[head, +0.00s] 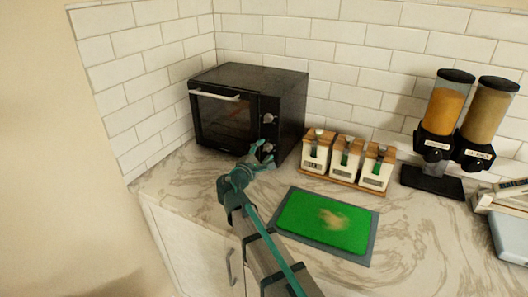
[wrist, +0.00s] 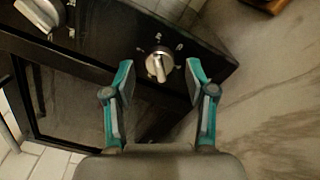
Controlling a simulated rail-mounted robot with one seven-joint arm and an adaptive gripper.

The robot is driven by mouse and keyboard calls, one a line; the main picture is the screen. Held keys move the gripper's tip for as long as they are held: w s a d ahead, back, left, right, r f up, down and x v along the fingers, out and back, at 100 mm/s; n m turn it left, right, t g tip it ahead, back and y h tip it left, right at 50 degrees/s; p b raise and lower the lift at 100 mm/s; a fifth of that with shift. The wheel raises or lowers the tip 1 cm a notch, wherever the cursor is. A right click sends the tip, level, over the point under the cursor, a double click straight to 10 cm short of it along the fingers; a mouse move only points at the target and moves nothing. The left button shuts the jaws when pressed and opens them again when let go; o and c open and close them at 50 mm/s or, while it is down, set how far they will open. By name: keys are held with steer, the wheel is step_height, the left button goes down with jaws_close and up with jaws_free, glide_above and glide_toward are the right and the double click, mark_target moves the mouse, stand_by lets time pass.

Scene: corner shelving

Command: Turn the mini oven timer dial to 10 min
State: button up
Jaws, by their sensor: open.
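The black mini oven (head: 285,88) stands in the counter corner, its door shut. Its front panel carries an upper dial (head: 268,118) and a lower dial (head: 267,147). My gripper (head: 262,155) is open in front of the lower part of the panel. In the wrist view, the silver lower dial (wrist: 159,65) lies between and slightly beyond the two fingertips of my gripper (wrist: 160,78), with a gap on both sides. Small pale marks ring it, too small to read. The upper dial (wrist: 40,12) is partly cut off at the top left.
A wooden rack (head: 345,181) with several white-fronted containers stands right of the oven. A green cutting board (head: 310,225) lies in front of it. Two dispensers (head: 440,120) (head: 485,120) stand at the right. Some marble counter (head: 180,180) is clear left of my arm.

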steer(key=v, duration=1.1)
steer(key=shift+s, duration=0.25)
steer(key=shift+a, duration=0.1)
steer(key=shift+n, duration=0.9)
steer(key=p+x, duration=0.3)
steer(key=x, duration=0.1)
steer(key=p+x, duration=0.3)
steer(key=x, duration=0.1)
steer(key=p+x, duration=0.3)
steer(key=shift+w+d+r+p, duration=0.25)
steer(key=shift+d+p, duration=0.1)
steer(key=shift+d, duration=0.15)
jaws_close()
steer(key=shift+f+b, duration=0.1)
steer(key=shift+b, duration=0.2)
